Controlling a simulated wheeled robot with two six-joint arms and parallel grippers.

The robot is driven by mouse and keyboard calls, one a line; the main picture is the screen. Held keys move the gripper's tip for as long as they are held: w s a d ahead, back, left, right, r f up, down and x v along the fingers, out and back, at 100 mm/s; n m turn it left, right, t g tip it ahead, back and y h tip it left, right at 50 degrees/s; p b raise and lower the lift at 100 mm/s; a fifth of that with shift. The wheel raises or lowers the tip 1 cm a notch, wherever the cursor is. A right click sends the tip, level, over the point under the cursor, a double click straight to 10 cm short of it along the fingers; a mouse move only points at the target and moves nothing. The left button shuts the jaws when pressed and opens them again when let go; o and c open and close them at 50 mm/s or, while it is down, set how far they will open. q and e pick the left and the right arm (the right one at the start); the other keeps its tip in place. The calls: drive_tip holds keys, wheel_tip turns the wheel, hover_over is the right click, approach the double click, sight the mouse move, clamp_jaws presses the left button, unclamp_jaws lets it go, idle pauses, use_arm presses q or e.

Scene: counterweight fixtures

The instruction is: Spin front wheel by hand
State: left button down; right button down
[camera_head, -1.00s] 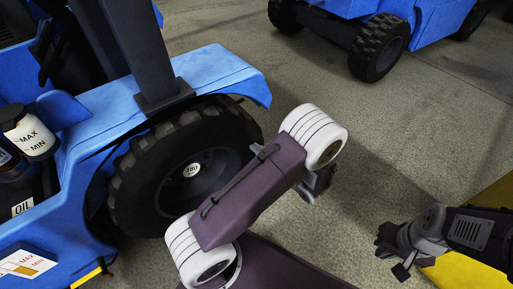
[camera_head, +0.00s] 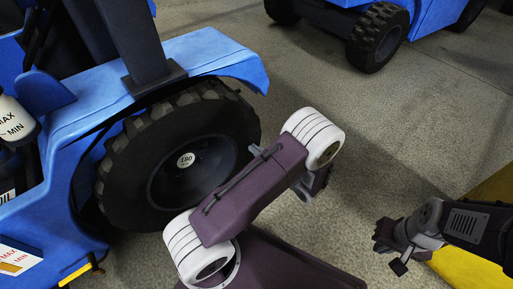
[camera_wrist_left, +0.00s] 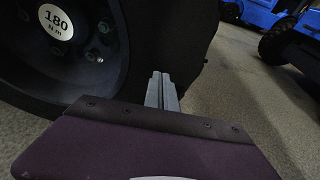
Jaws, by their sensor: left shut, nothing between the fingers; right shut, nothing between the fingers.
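The front wheel (camera_head: 186,108) of the near blue forklift has a black lugged tyre, a dark hub and a round "180" label. It stands under the blue fender in the head view. Its hub and label (camera_wrist_left: 56,22) fill the upper left of the left wrist view. My left gripper (camera_head: 304,193) is mostly hidden behind my arm link, right of the wheel. In the wrist view its fingers (camera_wrist_left: 161,90) are together and empty, in front of the tyre's right edge; contact cannot be told. My right gripper (camera_head: 385,237) is shut and empty at the lower right, away from the wheel.
A second blue forklift (camera_head: 432,22) with a black wheel (camera_head: 378,38) stands at the back. A yellow surface (camera_head: 478,265) lies at the lower right. Grey concrete floor (camera_head: 300,75) is open between the forklifts. The fender (camera_head: 205,60) overhangs the wheel.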

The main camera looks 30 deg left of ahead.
use_arm(q)
drive_tip(key=f, duration=0.4)
drive_tip(key=s+f, duration=0.1)
drive_tip(key=f, duration=0.1)
drive_tip(key=shift+a+f, duration=0.2)
drive_tip(key=p, duration=0.1)
approach(248, 158)
drive_tip(key=shift+s+d+f, duration=0.15)
drive_tip(key=shift+d+f, duration=0.1)
drive_tip(key=shift+f, duration=0.5)
use_arm(e)
drive_tip(key=shift+r, duration=0.25)
